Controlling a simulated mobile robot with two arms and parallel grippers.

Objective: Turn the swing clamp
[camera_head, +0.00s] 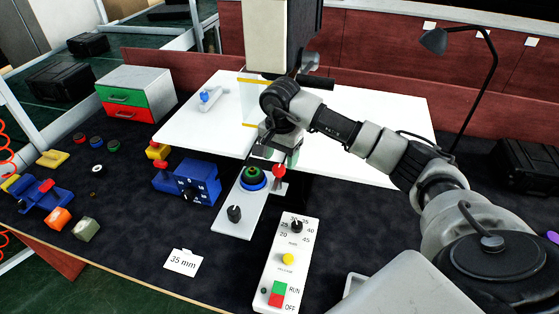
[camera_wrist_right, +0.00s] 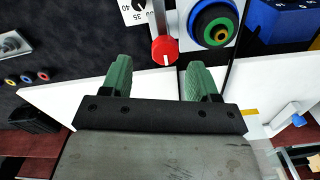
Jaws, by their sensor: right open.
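A red-ended part that looks like the swing clamp (camera_head: 279,171) stands beside a stack of green, blue and black rings (camera_head: 253,178) on a light plate (camera_head: 233,218). In the right wrist view the red end of the clamp (camera_wrist_right: 164,50) shows a white mark, with a narrow bar running up from it. The ring stack (camera_wrist_right: 214,24) is right of it there. My right gripper (camera_head: 272,147) is just behind the clamp in the head view. Its green fingers (camera_wrist_right: 160,80) are apart, with nothing between them, and the red end lies just beyond the tips. My left gripper is not in view.
A control panel (camera_head: 284,262) with a dial and buttons lies in front. A blue dial box (camera_head: 187,183) stands left of the plate. White boards (camera_head: 203,128) lie behind, near a tall post (camera_head: 268,40). A card (camera_head: 184,262) reads 35 mm.

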